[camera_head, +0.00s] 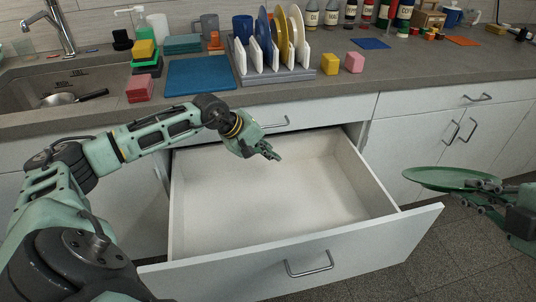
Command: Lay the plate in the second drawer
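A green plate (440,177) is at the right of the head view, held nearly level above the floor, to the right of the drawer. My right gripper (484,188) is shut on its right edge. A white drawer (290,200) is pulled out below a closed drawer front (285,123). Its inside looks empty, and its front panel with a metal handle (309,266) faces me. My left gripper (270,154) hangs over the back part of the open drawer and holds nothing visible. Its fingers are too small to tell whether they are apart.
The counter above holds a dish rack (275,76) with upright plates, a blue board (200,75), sponges, bottles and a sink (60,85) at left. Closed cabinets (430,135) stand right of the drawer. Open floor (450,255) lies in front of them.

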